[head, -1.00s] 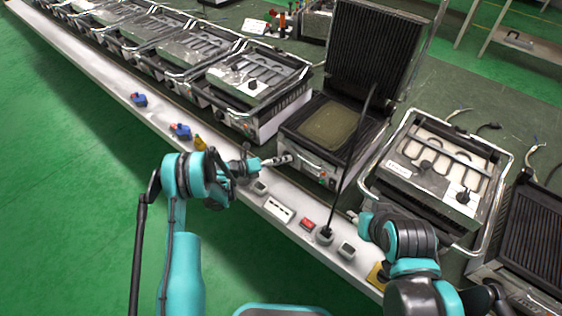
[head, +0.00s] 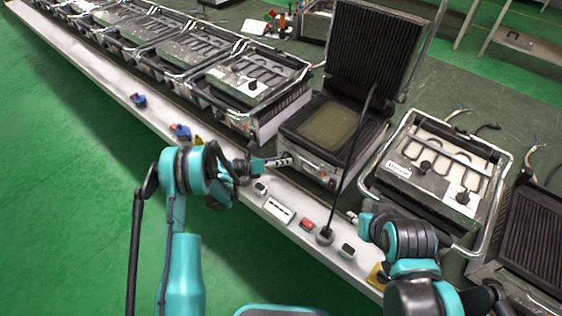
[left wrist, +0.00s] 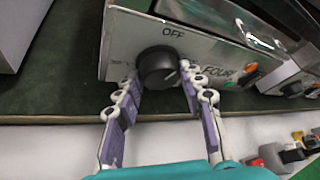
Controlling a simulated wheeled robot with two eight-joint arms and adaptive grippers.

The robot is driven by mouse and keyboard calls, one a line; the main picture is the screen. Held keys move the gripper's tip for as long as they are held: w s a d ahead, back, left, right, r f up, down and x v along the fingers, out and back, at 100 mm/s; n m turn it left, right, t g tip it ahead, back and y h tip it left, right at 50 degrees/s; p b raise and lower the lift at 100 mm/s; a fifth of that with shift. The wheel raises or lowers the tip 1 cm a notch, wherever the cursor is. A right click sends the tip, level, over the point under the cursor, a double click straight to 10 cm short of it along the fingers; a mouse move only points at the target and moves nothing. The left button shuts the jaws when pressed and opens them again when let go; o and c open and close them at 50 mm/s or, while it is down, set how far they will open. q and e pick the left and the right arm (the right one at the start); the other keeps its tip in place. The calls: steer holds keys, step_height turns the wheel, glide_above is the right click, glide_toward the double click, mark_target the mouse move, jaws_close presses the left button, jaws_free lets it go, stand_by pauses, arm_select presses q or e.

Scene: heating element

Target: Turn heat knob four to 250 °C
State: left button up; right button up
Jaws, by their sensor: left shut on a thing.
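The heat knob (left wrist: 157,68) is a round black dial on the metal front of a grill, with "OFF" printed above it and "FOUR" to its right. A pale pointer mark shows toward its lower right. My left gripper (left wrist: 158,78) has one purple-padded finger on each side of the knob and is shut on it. In the head view the left gripper (head: 284,161) is at the left front of the open grill (head: 310,158), and it hides the knob. My right arm is at the lower right; its fingertips are not clear.
Orange-marked switches (left wrist: 248,74) sit right of the knob on the panel. A pale ledge (head: 240,205) with small colored blocks runs in front of the grills. Other grills stand on both sides, and a thin dark rod (head: 352,155) rises before the open grill.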

arm_select(q)
steer(key=shift+d+r+m+t+y, duration=0.1)
steer(key=shift+m+t+y, duration=0.2)
steer(key=shift+m+y, duration=0.65)
steer(key=o, duration=1.2)
steer(key=shift+c, duration=0.2)
steer(key=v, duration=1.2)
steer(key=shift+s, duration=0.1)
